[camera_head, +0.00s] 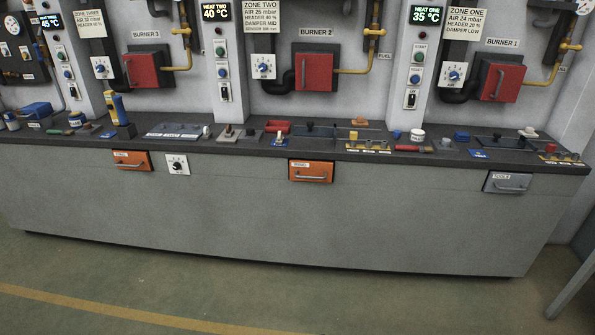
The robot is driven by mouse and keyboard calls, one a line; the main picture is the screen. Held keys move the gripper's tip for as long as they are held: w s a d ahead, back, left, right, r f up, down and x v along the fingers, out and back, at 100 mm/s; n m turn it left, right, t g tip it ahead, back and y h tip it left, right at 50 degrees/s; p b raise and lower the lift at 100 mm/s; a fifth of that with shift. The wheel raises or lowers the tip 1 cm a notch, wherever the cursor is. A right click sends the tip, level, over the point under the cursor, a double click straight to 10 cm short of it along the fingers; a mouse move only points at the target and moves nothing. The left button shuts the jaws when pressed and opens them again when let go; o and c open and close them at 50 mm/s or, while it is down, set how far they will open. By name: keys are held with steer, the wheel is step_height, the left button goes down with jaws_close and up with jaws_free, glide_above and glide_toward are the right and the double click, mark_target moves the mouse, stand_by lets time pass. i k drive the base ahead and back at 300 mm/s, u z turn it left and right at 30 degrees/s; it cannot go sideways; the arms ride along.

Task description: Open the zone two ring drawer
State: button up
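Two orange drawers are set in the front of a long grey bench. The middle orange drawer (311,174) is below the zone two panel and burner 2; it looks shut, with a metal bar handle across its front and a small white label too small to read surely. The left orange drawer (131,163) also looks shut and has a similar handle and label. A grey drawer (508,184) at the right looks shut; its label seems to read "TOOLS". My gripper is not in view.
The dark bench top (240,143) holds many small tools, knobs and blocks. A white dial plate (178,164) sits right of the left orange drawer. Open green floor (330,305) lies in front. A grey slanted bar (575,290) shows at lower right.

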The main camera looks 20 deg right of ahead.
mark_target(304, 170)
steer(key=u, duration=0.35)
steer(key=i, duration=1.35)
steer(key=u, duration=0.3)
